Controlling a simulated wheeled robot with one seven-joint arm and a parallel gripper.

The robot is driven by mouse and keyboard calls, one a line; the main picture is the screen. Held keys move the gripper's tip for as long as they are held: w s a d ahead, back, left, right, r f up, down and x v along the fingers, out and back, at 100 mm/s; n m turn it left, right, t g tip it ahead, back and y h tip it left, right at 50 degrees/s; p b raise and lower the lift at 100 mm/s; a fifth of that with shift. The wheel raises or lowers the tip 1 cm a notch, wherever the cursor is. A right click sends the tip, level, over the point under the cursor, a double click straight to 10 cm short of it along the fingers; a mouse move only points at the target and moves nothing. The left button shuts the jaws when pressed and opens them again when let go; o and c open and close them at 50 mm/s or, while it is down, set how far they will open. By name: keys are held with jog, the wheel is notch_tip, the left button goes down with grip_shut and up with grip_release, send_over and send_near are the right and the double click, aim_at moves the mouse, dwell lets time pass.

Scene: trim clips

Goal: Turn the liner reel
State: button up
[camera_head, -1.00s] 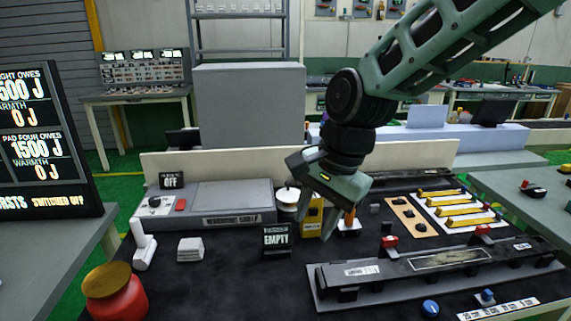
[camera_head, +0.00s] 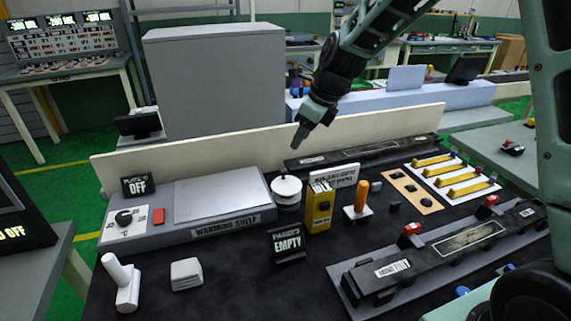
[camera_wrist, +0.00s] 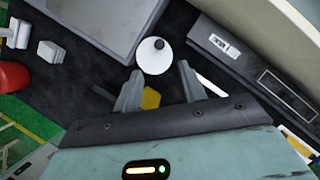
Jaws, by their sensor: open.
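The liner reel appears to be the white drum (camera_head: 286,194) with a dark knob on top, standing at the right end of the warming shelf. It also shows in the wrist view, where the white disc (camera_wrist: 152,61) lies just beyond the fingertips. My gripper (camera_head: 301,138) is above the table and appears above and slightly right of the reel. In the wrist view my gripper (camera_wrist: 160,72) has its two fingers apart with nothing between them at the tips. The fingers do not appear to touch the reel.
A yellow box (camera_head: 319,207) stands right of the reel, with an orange peg (camera_head: 361,196) on a white base beyond it. The "EMPTY" sign (camera_head: 287,242) is in front. The warming shelf (camera_head: 222,200) is at left and a low cream wall (camera_head: 250,153) behind.

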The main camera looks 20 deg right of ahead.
aim_at(284, 170)
jog(key=p+x, duration=0.1)
jog(key=x, duration=1)
jog(key=shift+a+f, duration=0.1)
jog(key=shift+f, duration=0.1)
grip_shut()
